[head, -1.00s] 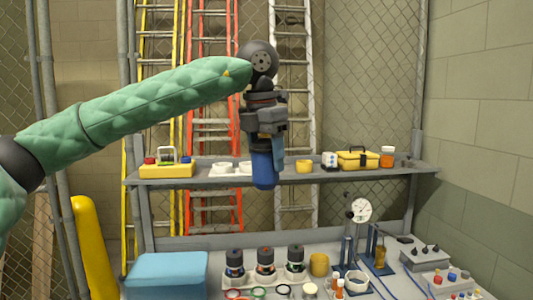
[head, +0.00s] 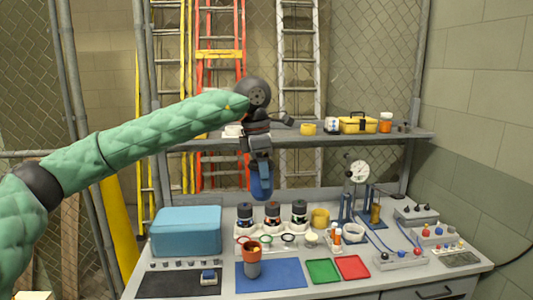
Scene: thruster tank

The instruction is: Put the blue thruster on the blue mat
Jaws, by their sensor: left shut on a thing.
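My left gripper (head: 258,150) hangs pointing down in the middle of the head view. It is shut on the blue thruster (head: 262,184), a rounded blue body that hangs below the jaws, above the bench. Its upper end is hidden by the gripper. The blue mat (head: 284,275) lies flat near the front of the bench, lower in the picture than the thruster. A grey cup-like thing with an orange top (head: 252,261) stands at the mat's left part. My right gripper is not in view.
A blue box (head: 186,232) stands at the left. Several dark banded cylinders (head: 273,214) stand in a white holder behind the mat. Green (head: 322,271) and red (head: 352,267) trays lie right of the mat. A dark mat (head: 178,284) lies left. The blue mat's right part is clear.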

